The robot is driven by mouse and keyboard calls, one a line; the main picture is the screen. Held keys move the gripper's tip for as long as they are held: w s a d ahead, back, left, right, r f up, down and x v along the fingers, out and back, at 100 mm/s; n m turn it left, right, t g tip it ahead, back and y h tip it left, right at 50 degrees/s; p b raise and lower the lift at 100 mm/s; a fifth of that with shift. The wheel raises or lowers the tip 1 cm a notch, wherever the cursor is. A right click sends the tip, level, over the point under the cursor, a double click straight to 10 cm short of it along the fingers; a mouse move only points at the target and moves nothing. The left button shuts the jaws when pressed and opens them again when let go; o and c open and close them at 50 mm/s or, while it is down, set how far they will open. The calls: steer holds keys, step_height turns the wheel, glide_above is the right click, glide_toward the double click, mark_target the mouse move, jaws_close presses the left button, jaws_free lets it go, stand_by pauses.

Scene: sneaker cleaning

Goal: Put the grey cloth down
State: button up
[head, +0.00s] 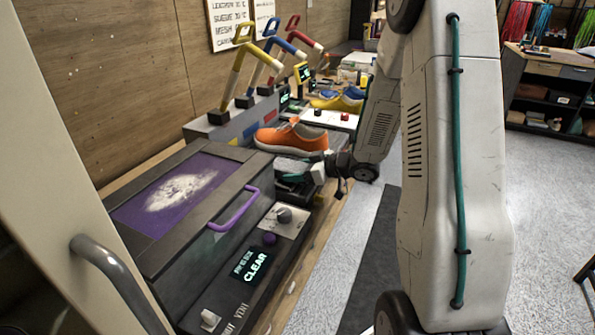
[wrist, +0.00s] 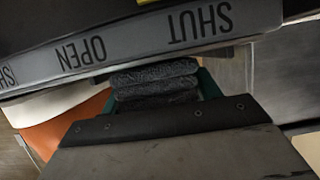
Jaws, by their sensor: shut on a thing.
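The grey cloth (head: 292,167) is folded in a thick wad in the head view, just in front of the orange sneaker (head: 290,139). My gripper (head: 312,171) is shut on it, reaching in from the right. In the wrist view the cloth (wrist: 155,82) shows as stacked dark grey folds, with teal gripper parts beside it. Part of the orange sneaker (wrist: 66,128) shows at the left there. Whether the cloth touches the surface below it cannot be told.
A grey box with a purple lid panel (head: 170,190) and purple handle (head: 234,209) stands close on the left. Coloured levers (head: 235,75) rise behind the sneaker. A grey strip marked OPEN and SHUT (wrist: 140,45) crosses the wrist view. Open floor (head: 365,220) lies right of the bench.

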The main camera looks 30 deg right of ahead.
steer(key=o, duration=1)
steer(key=shift+f, duration=0.1)
steer(key=shift+c, duration=0.2)
steer(key=v, duration=1.2)
step_height(320, 180, up, 12)
steer(key=m+g+h, duration=0.2)
steer(key=m+h, duration=0.3)
steer(key=h, duration=0.6)
steer(key=s+a+m+g+y, duration=0.1)
steer(key=s+a+g, duration=0.3)
steer(key=s+a, duration=0.5)
steer(key=s+a+g+y, duration=0.2)
steer(key=s+a+g, duration=0.2)
steer(key=s+a, duration=0.6)
steer(key=s+r, duration=0.1)
steer(key=s, duration=0.5)
steer(key=shift+s+m+y, duration=0.2)
steer(key=shift+m+y, duration=0.1)
steer(key=shift+m, duration=0.1)
